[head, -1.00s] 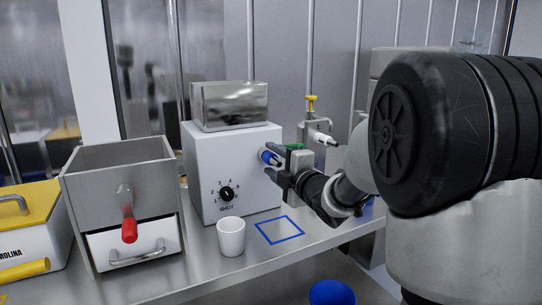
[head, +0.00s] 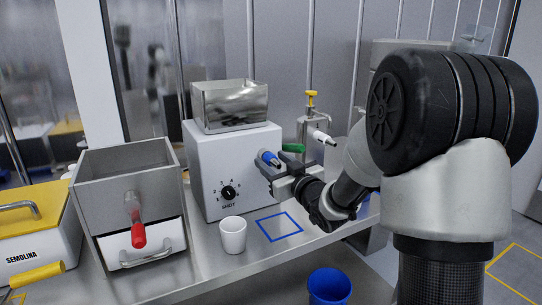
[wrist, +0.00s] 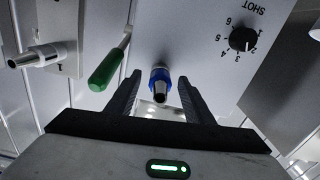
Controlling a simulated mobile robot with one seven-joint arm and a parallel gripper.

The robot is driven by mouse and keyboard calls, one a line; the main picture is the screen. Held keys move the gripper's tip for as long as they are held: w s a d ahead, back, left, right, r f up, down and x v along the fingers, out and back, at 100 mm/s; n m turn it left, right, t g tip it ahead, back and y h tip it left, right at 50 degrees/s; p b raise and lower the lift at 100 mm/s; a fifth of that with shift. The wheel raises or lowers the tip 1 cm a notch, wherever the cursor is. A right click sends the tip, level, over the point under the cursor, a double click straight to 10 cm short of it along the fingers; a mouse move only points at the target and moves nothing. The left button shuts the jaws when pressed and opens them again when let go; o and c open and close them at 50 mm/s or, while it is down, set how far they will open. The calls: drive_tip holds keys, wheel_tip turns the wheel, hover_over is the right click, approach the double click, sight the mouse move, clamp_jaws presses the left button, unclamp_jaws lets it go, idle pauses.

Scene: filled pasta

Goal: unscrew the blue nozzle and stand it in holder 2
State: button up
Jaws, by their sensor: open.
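The blue nozzle (head: 268,158), a blue collar with a metal tip, sticks out of the white machine (head: 208,160). In the wrist view the nozzle (wrist: 160,82) appears between my fingertips, its tip facing the camera. My gripper (head: 272,176) is open and empty. In the head view its fingers are just below and in front of the nozzle; I cannot tell whether they touch it. My gripper also shows in the wrist view (wrist: 158,88). A panel marked 1 (wrist: 68,66) carries a metal nozzle (wrist: 38,55). No holder marked 2 can be made out.
A green handle (head: 293,148) projects beside the blue nozzle. A valve stand with a yellow knob (head: 311,97) is behind it. A white cup (head: 233,235) and an empty blue square outline (head: 279,227) are on the bench. A blue bin (head: 329,287) stands below.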

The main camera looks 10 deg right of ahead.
drive_tip(key=m+p, duration=0.1)
drive_tip(key=m, duration=0.1)
drive_tip(key=m+p, duration=0.1)
drive_tip(key=m, duration=0.1)
drive_tip(key=shift+r, duration=0.3)
drive_tip(key=m+p, duration=0.3)
drive_tip(key=m, duration=0.3)
drive_tip(key=shift+f+m+p, duration=0.2)
drive_tip(key=shift+m+p, duration=0.1)
drive_tip(key=shift+p, duration=0.1)
drive_tip(key=m+p, duration=0.3)
drive_tip(key=m, duration=0.1)
drive_tip(key=shift+r, duration=0.2)
drive_tip(key=shift+f+m+p, duration=0.2)
drive_tip(key=shift+m+p, duration=0.2)
drive_tip(key=shift+m, duration=0.7)
drive_tip(key=shift+r+m+p, duration=0.15)
drive_tip(key=shift+m+p, duration=0.4)
drive_tip(key=shift+m, duration=0.15)
drive_tip(key=shift+f+m, duration=0.25)
drive_tip(key=shift+m, duration=0.45)
